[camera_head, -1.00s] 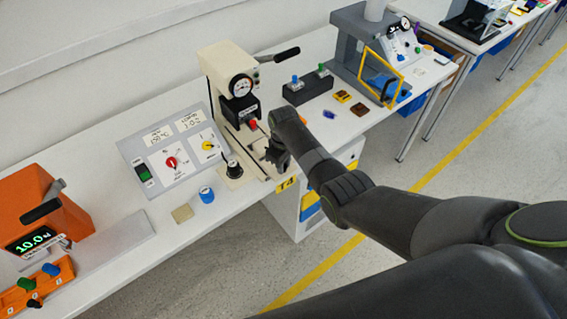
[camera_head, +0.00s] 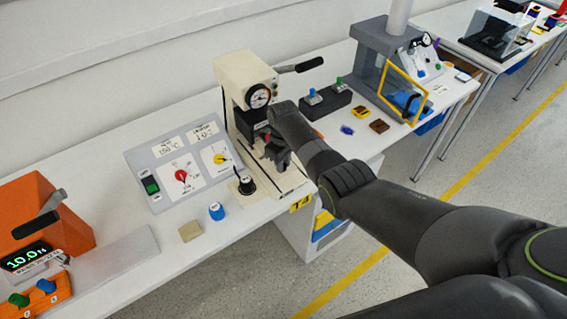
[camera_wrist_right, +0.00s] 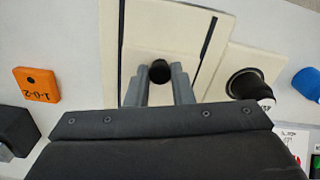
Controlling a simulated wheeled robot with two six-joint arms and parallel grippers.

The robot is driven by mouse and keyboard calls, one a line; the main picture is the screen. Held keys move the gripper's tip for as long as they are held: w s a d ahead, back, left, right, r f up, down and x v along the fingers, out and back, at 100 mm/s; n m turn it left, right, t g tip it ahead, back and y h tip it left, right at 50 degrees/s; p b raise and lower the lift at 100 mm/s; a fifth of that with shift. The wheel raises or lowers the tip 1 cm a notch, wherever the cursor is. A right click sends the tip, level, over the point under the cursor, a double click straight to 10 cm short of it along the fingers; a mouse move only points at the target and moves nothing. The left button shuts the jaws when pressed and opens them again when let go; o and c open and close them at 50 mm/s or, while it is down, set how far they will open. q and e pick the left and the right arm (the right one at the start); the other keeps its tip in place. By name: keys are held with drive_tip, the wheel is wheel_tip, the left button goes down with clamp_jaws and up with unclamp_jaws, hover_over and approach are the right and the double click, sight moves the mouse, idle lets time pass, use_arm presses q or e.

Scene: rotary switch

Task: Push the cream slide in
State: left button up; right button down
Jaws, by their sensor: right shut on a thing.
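The cream press (camera_head: 233,82) stands on the table in the head view, with a round gauge on its front and a black lever. Its cream slide (camera_wrist_right: 163,28) shows in the wrist view as a flat plate between dark slots. A black round knob (camera_wrist_right: 160,71) is at the slide's near end. My right gripper (camera_wrist_right: 158,82) has its two grey fingers shut around this knob. In the head view the right gripper (camera_head: 276,157) is over the front of the press base, and its arm hides part of the slide. My left gripper is out of view.
A grey control panel (camera_head: 161,151) stands left of the press, with a black knob (camera_head: 246,184) and blue knob (camera_head: 216,211) nearby. An orange tag (camera_wrist_right: 37,84) lies beside the base. A black box (camera_head: 326,101) is to the right; an orange machine (camera_head: 50,215) is far left.

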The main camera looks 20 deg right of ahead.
drive_tip(key=c, duration=1.3)
unclamp_jaws()
drive_tip(key=shift+o, duration=0.2)
wheel_tip(320, 180, up, 17)
drive_tip(key=shift+r, duration=0.2)
